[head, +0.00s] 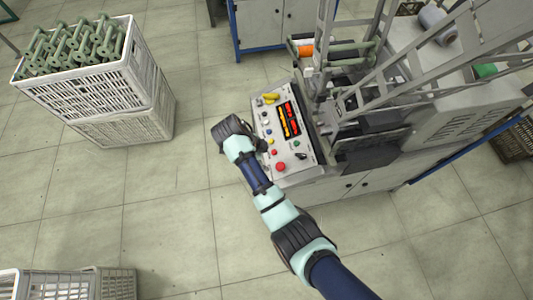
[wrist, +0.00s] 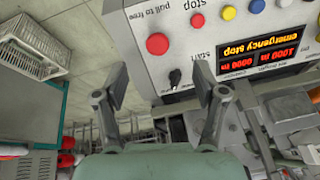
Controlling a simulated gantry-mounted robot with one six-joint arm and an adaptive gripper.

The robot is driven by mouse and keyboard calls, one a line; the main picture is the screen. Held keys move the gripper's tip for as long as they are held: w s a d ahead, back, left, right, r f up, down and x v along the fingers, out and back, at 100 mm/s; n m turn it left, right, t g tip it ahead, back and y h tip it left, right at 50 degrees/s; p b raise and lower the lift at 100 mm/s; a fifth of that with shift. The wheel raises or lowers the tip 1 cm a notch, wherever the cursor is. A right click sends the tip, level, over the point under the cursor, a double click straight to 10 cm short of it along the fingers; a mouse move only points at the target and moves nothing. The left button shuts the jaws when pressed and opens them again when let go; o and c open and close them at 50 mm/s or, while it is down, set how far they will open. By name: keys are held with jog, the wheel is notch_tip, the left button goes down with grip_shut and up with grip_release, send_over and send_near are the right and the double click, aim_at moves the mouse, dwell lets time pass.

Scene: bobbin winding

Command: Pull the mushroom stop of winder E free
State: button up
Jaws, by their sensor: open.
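The red mushroom stop (head: 281,167) sits at the near corner of the winder's grey control panel (head: 287,178). In the wrist view the red mushroom stop (wrist: 157,44) shows upside down beside the words "pull to free". My gripper (wrist: 166,90) is open and empty. Its two fingers are apart, with the stop beyond them and not touched. A black selector knob (wrist: 174,78) shows between the fingertips. The panel display (wrist: 258,52) reads "emergency stop". In the head view my wrist is left of the panel and hides the fingers. I cannot see a letter E.
Smaller red (wrist: 198,20), blue (wrist: 228,12) and yellow (wrist: 257,6) buttons line the panel. The winder's metal frame (head: 400,75) rises to the right. White crates (head: 120,85) with green bobbins stand at left. The floor between is clear.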

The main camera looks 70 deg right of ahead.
aim_at(279, 166)
jog(key=shift+m+g, duration=0.3)
jog(key=shift+m, duration=0.4)
jog(key=shift+s+r+b+x, duration=0.1)
jog(key=shift+s+b+x, duration=0.1)
jog(key=shift+b+x, duration=1.25)
jog(key=shift+s+r+b+x, duration=0.15)
jog(key=shift+b+x, duration=0.45)
jog(key=shift+x, duration=1.65)
jog(key=shift+s+b+x, duration=0.2)
jog(key=shift+b+x, duration=0.8)
jog(key=shift+x, duration=0.9)
jog(key=shift+d, duration=0.1)
